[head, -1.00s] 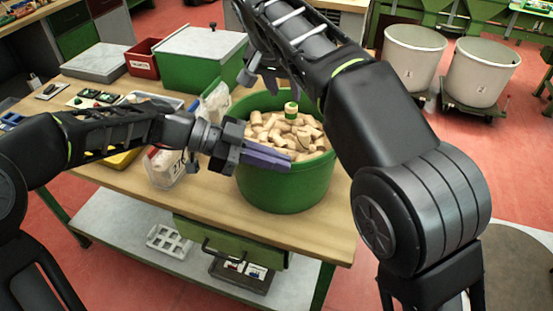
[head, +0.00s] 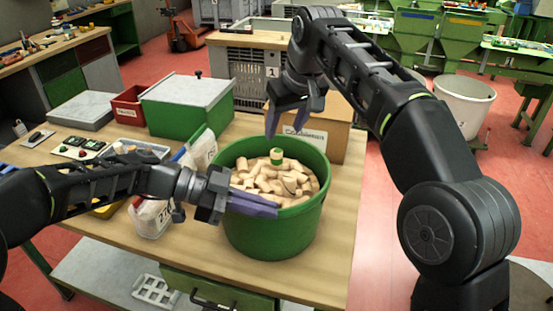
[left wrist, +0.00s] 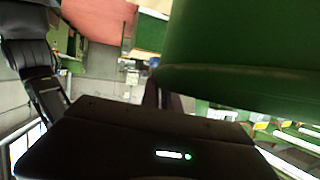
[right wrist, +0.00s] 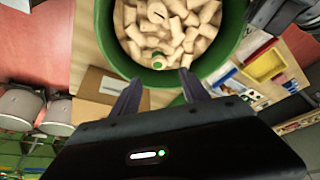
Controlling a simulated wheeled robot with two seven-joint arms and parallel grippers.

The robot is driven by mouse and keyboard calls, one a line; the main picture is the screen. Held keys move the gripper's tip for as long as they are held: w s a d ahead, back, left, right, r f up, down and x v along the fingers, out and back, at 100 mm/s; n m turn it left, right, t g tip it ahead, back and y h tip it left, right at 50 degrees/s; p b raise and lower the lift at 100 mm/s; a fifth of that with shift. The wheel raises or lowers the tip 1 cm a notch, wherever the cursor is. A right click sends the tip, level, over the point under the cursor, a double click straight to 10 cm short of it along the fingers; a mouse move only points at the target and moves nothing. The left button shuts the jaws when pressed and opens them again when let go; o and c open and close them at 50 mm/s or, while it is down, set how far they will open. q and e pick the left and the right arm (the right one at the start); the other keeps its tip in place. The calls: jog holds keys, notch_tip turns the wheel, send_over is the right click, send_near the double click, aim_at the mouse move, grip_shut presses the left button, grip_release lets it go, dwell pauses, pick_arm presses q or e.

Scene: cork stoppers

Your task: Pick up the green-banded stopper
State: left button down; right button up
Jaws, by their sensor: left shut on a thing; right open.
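The green-banded stopper (head: 277,156) stands upright on the heap of plain corks in the green tub (head: 270,240). In the right wrist view the stopper (right wrist: 158,61) shows beyond the fingertips, roughly between their lines. My right gripper (head: 292,116) is open and empty, above and behind the stopper, apart from it. My left gripper (head: 262,208) is at the tub's near left side, shut on its rim; its fingertips overlap the wall in the head view. The tub's green wall (left wrist: 240,45) fills the upper right of the left wrist view.
A cardboard box (head: 335,135) stands right behind the tub. A green box with a grey lid (head: 190,105), a red bin (head: 130,105) and a white labelled container (head: 152,218) are to the left. The wooden tabletop (head: 325,235) is bare right of the tub.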

aim_at(278, 152)
dwell(0.3)
jog(key=shift+x, duration=3.4)
jog(key=shift+f, duration=0.1)
jog(key=x, duration=0.5)
jog(key=shift+d, duration=0.1)
jog(key=shift+c, duration=0.2)
grip_shut()
